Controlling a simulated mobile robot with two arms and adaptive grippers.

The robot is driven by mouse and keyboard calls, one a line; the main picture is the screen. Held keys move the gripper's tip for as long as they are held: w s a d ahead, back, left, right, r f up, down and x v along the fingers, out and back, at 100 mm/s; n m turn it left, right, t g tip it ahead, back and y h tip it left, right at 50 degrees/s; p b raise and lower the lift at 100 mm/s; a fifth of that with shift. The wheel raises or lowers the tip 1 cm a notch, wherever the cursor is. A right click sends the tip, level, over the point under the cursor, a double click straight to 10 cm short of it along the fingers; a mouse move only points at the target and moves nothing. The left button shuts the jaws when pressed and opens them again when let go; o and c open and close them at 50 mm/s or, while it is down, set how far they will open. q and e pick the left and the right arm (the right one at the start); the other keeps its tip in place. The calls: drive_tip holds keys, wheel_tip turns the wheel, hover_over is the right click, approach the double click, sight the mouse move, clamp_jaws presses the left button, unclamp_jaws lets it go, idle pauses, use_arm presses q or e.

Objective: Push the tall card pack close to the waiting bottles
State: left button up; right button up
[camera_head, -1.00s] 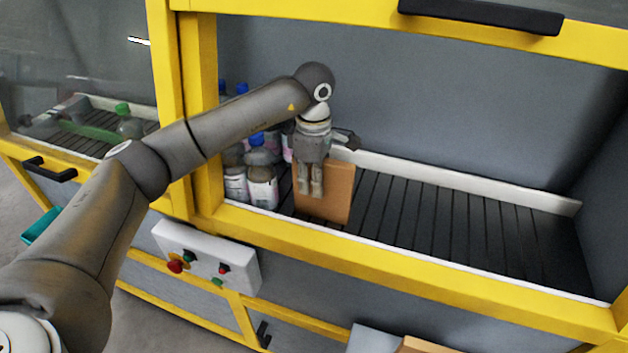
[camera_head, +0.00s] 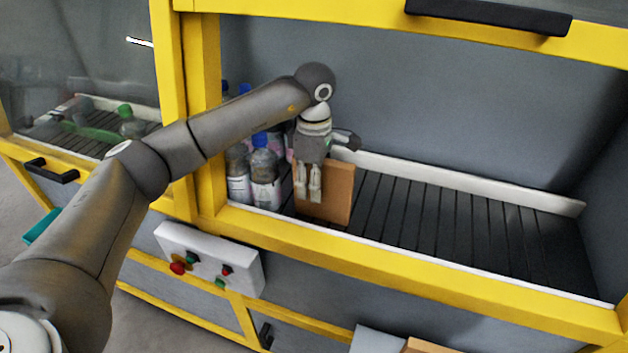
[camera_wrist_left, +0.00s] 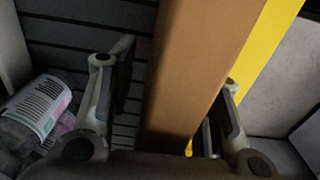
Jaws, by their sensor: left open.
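The tall card pack (camera_head: 339,193) is a plain brown upright carton on the dark slatted conveyor. The waiting bottles (camera_head: 264,178) stand just left of it, with blue caps and pale labels; a narrow gap seems to separate them from the pack. My left gripper (camera_head: 308,190) points down at the pack and hides part of its left side. In the left wrist view, the open fingers (camera_wrist_left: 168,108) lie on either side of the pack (camera_wrist_left: 196,75), with a visible gap at the left finger. Contact at the right finger is unclear. A labelled bottle (camera_wrist_left: 38,108) shows at left. My right gripper is out of view.
The conveyor (camera_head: 455,218) is empty to the right of the pack. A white rail (camera_head: 470,182) runs along its back. Yellow frame bars (camera_head: 400,266) edge the opening, and a button box (camera_head: 210,258) hangs below. A green-capped bottle (camera_head: 131,124) stands behind glass at left.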

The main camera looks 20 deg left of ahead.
use_arm(q)
wheel_tip(320, 180, up, 8)
drive_tip(key=shift+f, duration=0.25)
idle(0.5)
